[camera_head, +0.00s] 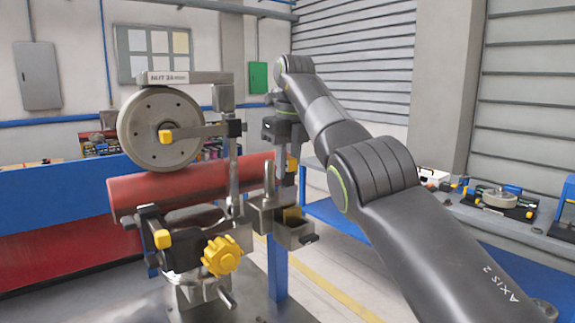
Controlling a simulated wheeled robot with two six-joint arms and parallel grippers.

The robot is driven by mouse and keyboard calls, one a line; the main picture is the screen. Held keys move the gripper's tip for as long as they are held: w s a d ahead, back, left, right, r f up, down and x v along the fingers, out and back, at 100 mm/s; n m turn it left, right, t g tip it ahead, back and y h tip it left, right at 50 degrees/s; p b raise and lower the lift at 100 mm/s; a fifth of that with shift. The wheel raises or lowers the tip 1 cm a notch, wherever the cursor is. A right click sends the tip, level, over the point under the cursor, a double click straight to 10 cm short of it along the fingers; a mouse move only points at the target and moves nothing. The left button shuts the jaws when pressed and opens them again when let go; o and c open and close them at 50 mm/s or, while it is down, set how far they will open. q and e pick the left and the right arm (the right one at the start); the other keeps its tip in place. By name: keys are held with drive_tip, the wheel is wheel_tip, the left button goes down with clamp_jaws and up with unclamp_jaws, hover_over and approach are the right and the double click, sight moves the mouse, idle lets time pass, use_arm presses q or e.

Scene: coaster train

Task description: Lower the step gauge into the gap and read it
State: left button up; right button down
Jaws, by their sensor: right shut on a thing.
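A grey metal wheel (160,129) stands on edge on top of a thick red tube (190,183). A labelled bar (185,78) spans above it, and a metal bracket with yellow knobs stands around it. My right gripper (285,150) points down at the right end of the red tube, beside the bracket. It is shut on a small part, which I take to be the step gauge; the jaws and bracket largely hide it. A small open metal block (292,234) sits below the gripper. The gap and any gauge reading cannot be made out. My left gripper is not in view.
A large yellow knob (221,255) and a clamp stand in front, below the tube. A blue barrier (60,200) is behind at left. A bench (470,220) with small parts stands at right. The floor between the stand and bench is clear.

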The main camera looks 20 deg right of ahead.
sight(289, 186)
drive_tip(key=shift+f+b, duration=0.55)
idle(0.5)
drive_tip(key=shift+s+b, duration=0.1)
drive_tip(key=shift+b, duration=0.2)
idle(1.0)
drive_tip(key=shift+f+b, duration=0.8)
idle(0.8)
drive_tip(key=shift+s+d+b, duration=0.1)
drive_tip(key=shift+b, duration=0.2)
idle(0.8)
drive_tip(key=shift+f, duration=0.15)
idle(1.0)
drive_tip(key=shift+r+p, duration=5.9)
drive_tip(key=shift+r, duration=0.15)
